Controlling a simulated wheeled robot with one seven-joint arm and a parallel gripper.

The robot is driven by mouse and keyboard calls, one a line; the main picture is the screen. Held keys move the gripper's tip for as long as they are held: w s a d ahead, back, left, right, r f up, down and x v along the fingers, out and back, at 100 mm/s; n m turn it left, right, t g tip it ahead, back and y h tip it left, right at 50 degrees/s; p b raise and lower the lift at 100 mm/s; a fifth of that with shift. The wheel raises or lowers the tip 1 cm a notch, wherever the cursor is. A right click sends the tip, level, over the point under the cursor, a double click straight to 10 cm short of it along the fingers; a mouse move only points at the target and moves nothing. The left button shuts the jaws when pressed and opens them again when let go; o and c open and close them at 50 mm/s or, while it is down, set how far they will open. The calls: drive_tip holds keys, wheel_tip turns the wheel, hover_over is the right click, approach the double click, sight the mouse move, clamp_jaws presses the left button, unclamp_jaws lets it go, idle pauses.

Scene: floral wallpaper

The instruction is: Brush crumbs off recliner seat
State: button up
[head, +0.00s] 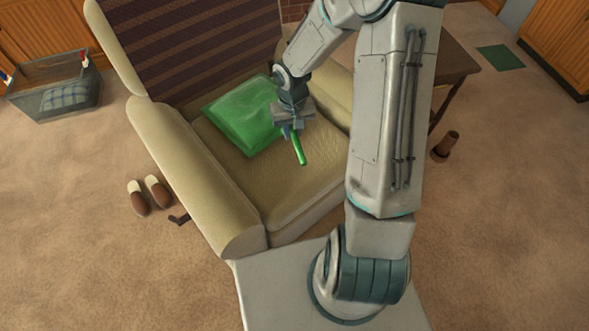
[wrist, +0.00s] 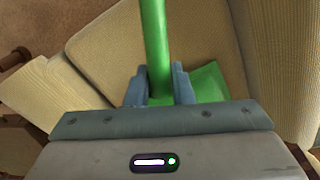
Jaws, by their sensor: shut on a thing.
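The beige recliner's seat (head: 270,170) lies below my gripper, and it also shows in the wrist view (wrist: 108,55). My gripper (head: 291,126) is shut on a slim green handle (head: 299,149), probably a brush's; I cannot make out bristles. In the wrist view the handle (wrist: 155,40) runs upward from between the two blue-grey fingers (wrist: 160,88). The handle's lower end is over the seat's middle; I cannot tell whether it touches. A green cushion (head: 237,115) rests at the seat's back left, close to my gripper. No crumbs can be made out.
Recliner armrests (head: 195,170) flank the seat, with a dark striped backrest (head: 190,40) behind. A wooden table (head: 445,65) stands to the right, with a brown cylinder (head: 446,146) near it. Slippers (head: 150,194) and a basket (head: 60,95) are on the left floor.

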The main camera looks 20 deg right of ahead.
drive_tip(key=b, duration=1.4)
hover_over(295, 185)
wheel_tip(295, 185, down, 14)
drive_tip(key=shift+w+d+f+b, duration=0.1)
drive_tip(key=shift+w+f+b, duration=0.05)
drive_tip(key=shift+f+b, duration=1.25)
drive_tip(key=shift+w+d+f+b, duration=0.1)
drive_tip(key=shift+f+b, duration=1)
drive_tip(key=shift+f, duration=0.5)
drive_tip(key=shift+a+f+b, duration=0.1)
drive_tip(key=shift+f+b, duration=0.8)
drive_tip(key=shift+f, duration=0.1)
